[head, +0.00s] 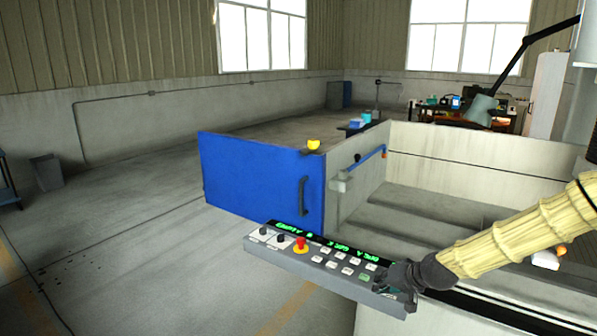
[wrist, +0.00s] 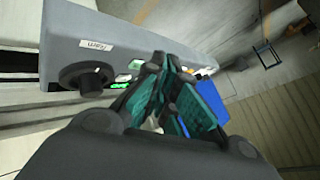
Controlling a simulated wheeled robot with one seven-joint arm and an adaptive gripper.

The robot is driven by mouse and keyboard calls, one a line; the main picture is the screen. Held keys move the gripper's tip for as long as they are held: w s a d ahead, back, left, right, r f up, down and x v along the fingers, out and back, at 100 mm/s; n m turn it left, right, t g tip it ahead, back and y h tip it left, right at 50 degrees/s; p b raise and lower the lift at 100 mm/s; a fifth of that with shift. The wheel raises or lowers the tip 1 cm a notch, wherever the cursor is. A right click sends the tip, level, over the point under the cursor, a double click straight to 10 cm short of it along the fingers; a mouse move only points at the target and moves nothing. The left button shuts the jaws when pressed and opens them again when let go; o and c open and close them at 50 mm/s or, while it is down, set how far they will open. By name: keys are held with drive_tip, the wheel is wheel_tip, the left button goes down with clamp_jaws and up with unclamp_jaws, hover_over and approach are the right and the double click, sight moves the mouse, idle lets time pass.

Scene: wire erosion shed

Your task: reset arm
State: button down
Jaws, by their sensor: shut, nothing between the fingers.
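My arm (head: 525,230), in a pale yellow ribbed sleeve, reaches in from the right in the head view. My gripper (head: 393,288) is at the right end of a grey control panel (head: 262,250). In the wrist view my gripper (wrist: 168,78) has its teal-padded fingers together, with nothing between them. The panel also shows there (wrist: 130,22), close beside the fingers, with a dark rotary knob (wrist: 85,77) and a small white label (wrist: 96,46). I cannot tell whether the fingers touch the panel.
The panel carries a red stop button (head: 300,245) and several white buttons. Behind it stand an open blue door (head: 262,185) and a pale machine tank (head: 480,150). A grey bin (head: 47,172) stands far left. The floor (head: 130,235) at left is clear.

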drive_tip(key=s+a+f+g+h, duration=0.1)
drive_tip(key=s+a+f+g, duration=0.1)
drive_tip(key=s+f, duration=0.75)
drive_tip(key=s+a+f+g+h, duration=0.1)
drive_tip(key=s+a+f+g, duration=0.1)
drive_tip(key=s+f, duration=0.75)
drive_tip(key=s+d+f+g+h, duration=0.1)
drive_tip(key=s+f, duration=0.3)
drive_tip(key=s, duration=0.6)
drive_tip(key=s+d+f+n+g+h, duration=0.1)
drive_tip(key=s+f, duration=0.3)
drive_tip(key=s, duration=0.6)
drive_tip(key=s+d+f+n+g, duration=0.1)
drive_tip(key=s+f, duration=0.3)
drive_tip(key=s, duration=0.5)
drive_tip(key=shift+s+g+h, duration=0.4)
